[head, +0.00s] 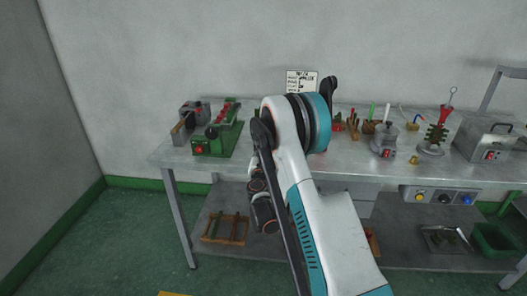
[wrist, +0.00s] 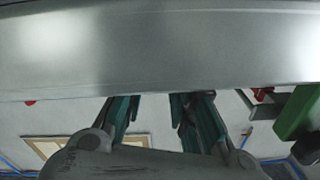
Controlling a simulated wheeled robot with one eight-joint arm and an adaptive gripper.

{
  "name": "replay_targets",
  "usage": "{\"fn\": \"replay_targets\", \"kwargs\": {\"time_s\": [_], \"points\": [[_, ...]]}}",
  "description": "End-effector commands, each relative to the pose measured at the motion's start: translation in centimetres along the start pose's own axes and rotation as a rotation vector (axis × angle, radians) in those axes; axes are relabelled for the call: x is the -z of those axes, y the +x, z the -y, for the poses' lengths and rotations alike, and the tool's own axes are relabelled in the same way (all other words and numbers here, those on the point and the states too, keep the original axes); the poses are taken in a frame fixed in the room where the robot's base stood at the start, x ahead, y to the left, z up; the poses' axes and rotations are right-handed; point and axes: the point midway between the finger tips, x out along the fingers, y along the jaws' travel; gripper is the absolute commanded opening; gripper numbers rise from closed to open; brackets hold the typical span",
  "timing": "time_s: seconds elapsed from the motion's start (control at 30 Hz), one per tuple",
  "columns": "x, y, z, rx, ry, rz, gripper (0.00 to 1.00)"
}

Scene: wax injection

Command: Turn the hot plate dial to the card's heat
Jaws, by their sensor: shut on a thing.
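My gripper (wrist: 158,99) shows in the wrist view with its two dark teal fingers a little apart. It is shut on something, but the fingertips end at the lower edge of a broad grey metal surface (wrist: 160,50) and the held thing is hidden. In the head view my own arm hides the gripper and the middle of the bench. I cannot make out the hot plate or its dial. A white card (head: 301,82) with dark print is on the wall behind the bench; its text is too small to read.
The metal bench (head: 340,170) carries a green device (head: 217,141) at left. A wooden rack (head: 225,229) is on the lower shelf.

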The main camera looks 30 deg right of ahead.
Motion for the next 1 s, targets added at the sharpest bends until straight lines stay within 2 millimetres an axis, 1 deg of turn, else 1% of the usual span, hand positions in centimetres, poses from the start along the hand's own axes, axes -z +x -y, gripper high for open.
{"fn": "replay_targets", "kwargs": {"time_s": [0.37, 0.4, 0.43, 0.77, 0.87, 1.0], "points": [[-0.1, -0.1, 0.0, 0.0, 0.005, 0.0, 0.0], [-0.1, -0.1, 0.0, 0.0, 0.005, 0.0, 0.29], [-0.1, -0.1, 0.0, 0.0, 0.005, 0.0, 0.34], [0.0, 0.0, 0.0, 0.0, 0.004, 0.0, 0.34], [0.5, 0.0, 0.1, 0.0, 0.004, 0.0, 0.34], [2.1, 0.0, 0.6, 0.0, 0.004, 0.0, 0.34]]}}
